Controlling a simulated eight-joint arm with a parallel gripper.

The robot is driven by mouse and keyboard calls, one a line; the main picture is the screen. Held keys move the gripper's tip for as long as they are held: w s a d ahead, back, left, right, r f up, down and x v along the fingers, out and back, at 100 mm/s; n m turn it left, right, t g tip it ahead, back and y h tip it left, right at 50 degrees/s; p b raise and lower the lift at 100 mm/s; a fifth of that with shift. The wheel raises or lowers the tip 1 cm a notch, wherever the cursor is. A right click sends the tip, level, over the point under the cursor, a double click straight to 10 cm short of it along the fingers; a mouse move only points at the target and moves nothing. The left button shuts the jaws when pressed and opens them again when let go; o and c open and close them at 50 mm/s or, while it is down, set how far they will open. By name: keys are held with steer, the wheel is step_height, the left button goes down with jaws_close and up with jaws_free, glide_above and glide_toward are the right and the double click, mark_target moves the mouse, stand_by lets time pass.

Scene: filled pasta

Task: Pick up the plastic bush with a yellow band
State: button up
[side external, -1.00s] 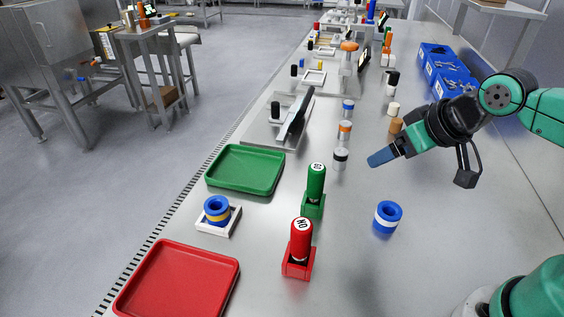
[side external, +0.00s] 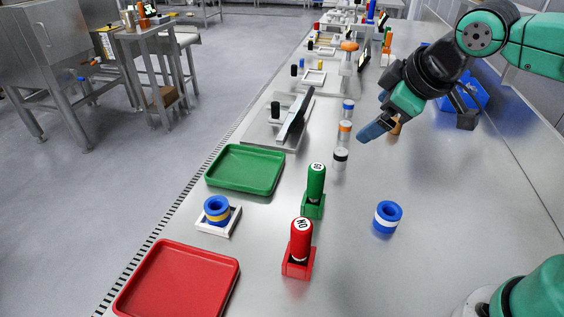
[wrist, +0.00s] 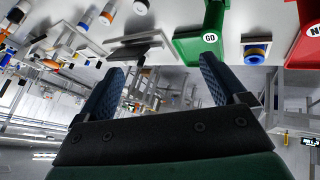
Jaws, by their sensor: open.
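The blue bush with a yellow band (side external: 217,210) stands upright on a small white square holder (side external: 219,222) between the green and red trays. In the wrist view a blue bush (wrist: 254,53) shows at the right, its yellow part just visible. A second blue bush with a white band (side external: 388,217) stands on the bare table to the right. My gripper (side external: 372,132) is raised above the table at the upper right, well away from both bushes. In the wrist view its two blue fingers (wrist: 159,88) are spread apart with nothing between them.
A green tray (side external: 245,169) and a red tray (side external: 178,285) lie along the left edge. A green GO stamp (side external: 315,190) and a red NO stamp (side external: 300,246) stand between the bushes. Blue bins (side external: 462,96) are at the back right.

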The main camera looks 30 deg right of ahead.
steer(key=w+a+n, duration=0.3)
steer(key=n, duration=0.3)
steer(key=n+t, duration=0.6)
steer(key=n, duration=1.7)
glide_above(215, 202)
steer(key=s+a, duration=0.1)
steer(key=s, duration=0.4)
steer(key=f, duration=1.6)
steer(key=shift+w+d+f, duration=0.1)
steer(key=shift+w+d, duration=0.25)
steer(key=shift+w, duration=0.05)
steer(key=shift+x, duration=2.8)
jaws_close()
